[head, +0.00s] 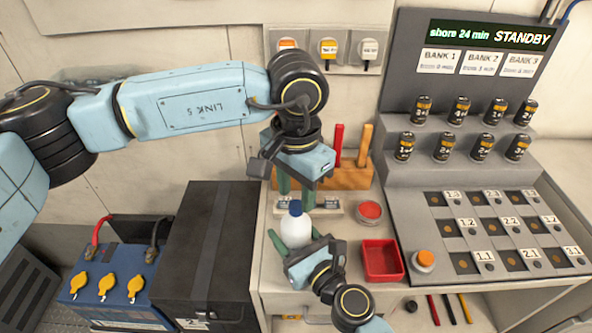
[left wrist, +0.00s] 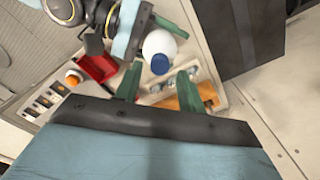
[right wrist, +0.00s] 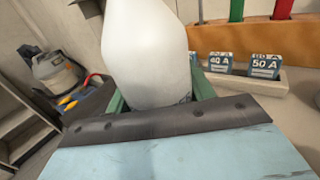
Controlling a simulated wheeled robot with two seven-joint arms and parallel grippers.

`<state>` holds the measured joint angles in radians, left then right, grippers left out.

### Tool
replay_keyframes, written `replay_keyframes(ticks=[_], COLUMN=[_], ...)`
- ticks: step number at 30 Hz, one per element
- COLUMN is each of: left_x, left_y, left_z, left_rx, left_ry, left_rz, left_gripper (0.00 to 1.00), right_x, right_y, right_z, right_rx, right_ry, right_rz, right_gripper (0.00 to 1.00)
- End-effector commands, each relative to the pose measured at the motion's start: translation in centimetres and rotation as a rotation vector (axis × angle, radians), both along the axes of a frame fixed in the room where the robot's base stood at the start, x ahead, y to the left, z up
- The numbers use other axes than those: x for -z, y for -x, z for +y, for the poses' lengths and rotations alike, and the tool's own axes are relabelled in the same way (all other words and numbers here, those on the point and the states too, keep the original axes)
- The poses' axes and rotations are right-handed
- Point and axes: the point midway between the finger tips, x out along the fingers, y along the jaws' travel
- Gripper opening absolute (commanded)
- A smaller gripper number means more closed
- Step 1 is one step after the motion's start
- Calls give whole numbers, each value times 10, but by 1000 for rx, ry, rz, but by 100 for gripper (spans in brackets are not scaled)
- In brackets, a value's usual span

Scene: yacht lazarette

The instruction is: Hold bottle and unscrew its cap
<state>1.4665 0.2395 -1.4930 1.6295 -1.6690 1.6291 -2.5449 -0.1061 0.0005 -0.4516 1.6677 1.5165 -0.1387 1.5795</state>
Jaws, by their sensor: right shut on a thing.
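A white bottle (head: 296,231) with a blue cap (head: 295,208) stands upright on the bench. The cap is on its top. My right gripper (head: 297,242) is shut on the bottle's body from the front; the bottle (right wrist: 145,50) also fills the middle of the right wrist view, its cap out of frame. My left gripper (head: 295,192) points down above the cap, its two green fingers apart with nothing between them. In the left wrist view the cap (left wrist: 160,65) shows between and beyond the open fingertips, and the white bottle (left wrist: 158,44) behind it.
A red tray (head: 399,277) and a round red-topped container (head: 370,211) lie right of the bottle. A wooden rack (head: 347,178) with coloured handles stands behind. A sloped panel (head: 470,190) takes the right side. A black box (head: 205,250) and blue battery (head: 105,290) are left.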

Motion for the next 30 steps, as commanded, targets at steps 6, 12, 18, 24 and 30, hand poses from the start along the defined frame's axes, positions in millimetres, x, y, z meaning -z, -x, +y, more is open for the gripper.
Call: replay_keyframes(ticks=[6,12,18,24,30], left_x=[20,22,22,22,22], left_y=[0,0,0,0,0], left_z=[0,0,0,0,0], left_rx=[-1,-2,-2,-2,-28], left_ry=[0,0,0,0,-1], left_rz=[1,0,0,0,-1], left_gripper=[40,40,28,2,0], right_x=[0,0,0,0,0], right_y=[0,0,0,0,0], right_z=[0,0,0,0,0], right_rx=[0,0,0,0,0], right_ry=[0,0,0,0,0], right_rz=[0,0,0,0,0], right_gripper=[0,0,0,0,0])
